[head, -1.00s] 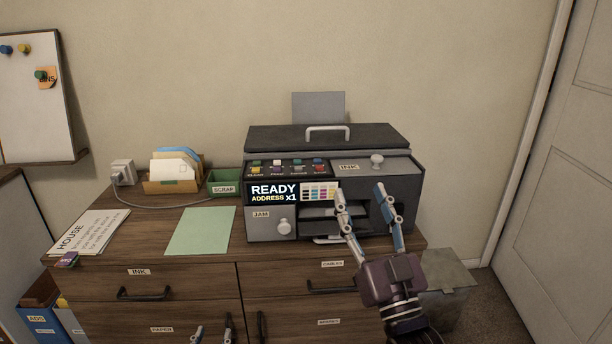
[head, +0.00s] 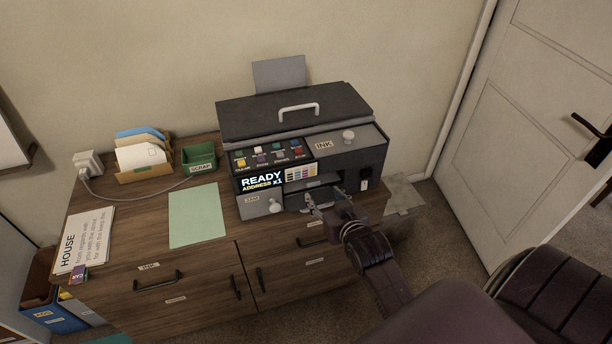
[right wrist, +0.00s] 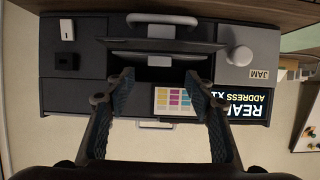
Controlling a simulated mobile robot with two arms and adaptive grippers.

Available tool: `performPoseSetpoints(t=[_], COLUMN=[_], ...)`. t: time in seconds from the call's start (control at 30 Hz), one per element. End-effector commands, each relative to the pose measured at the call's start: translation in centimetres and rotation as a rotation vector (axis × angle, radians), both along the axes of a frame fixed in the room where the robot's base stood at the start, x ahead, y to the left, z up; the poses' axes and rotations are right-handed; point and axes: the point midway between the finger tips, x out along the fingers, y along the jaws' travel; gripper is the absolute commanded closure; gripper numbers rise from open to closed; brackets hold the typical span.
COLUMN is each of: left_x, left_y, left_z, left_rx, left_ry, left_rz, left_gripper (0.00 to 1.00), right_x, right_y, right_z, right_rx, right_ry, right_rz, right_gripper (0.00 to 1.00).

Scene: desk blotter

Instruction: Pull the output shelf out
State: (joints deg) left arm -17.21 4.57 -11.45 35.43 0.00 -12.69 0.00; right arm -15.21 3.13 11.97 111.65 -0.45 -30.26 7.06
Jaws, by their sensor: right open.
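The dark grey printer (head: 295,112) stands on the wooden cabinet, its screen reading READY ADDRESS x1. Its output opening is low on the front, below the screen and colour chart. The output shelf (right wrist: 165,44) appears as a dark slab at the opening in the upside-down right wrist view, with a pale curved handle (right wrist: 163,19) at its edge. My right gripper (head: 326,200) is open and empty in front of the opening, hiding part of the shelf in the head view. In the right wrist view its fingers (right wrist: 158,78) are apart, with nothing between them. My left gripper is out of view.
The JAM door with its round knob (head: 275,206) is left of the opening. A green sheet (head: 197,215), a card holder (head: 144,172) and a green SCRAP tray (head: 199,158) lie left of the printer. A door (head: 545,130) is at right.

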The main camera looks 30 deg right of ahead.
Motion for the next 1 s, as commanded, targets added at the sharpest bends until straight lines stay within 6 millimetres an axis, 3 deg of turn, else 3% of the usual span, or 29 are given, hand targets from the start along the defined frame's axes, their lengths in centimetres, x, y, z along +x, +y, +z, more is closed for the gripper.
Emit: performPoseSetpoints(t=[0.5,0.87,1.0], left_x=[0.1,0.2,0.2], left_y=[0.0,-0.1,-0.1], left_z=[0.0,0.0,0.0], left_rx=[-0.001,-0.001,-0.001], left_ry=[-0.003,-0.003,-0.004], left_rz=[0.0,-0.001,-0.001], left_gripper=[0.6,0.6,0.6], right_x=[6.2,6.7,6.7], right_y=[-1.4,-1.5,-1.5], right_z=[-2.5,-2.8,-2.8], right_rx=[-0.001,-0.001,-0.001], right_ry=[-0.004,-0.004,-0.004], right_rz=[0.001,0.002,0.001], right_gripper=[0.51,0.51,0.63])
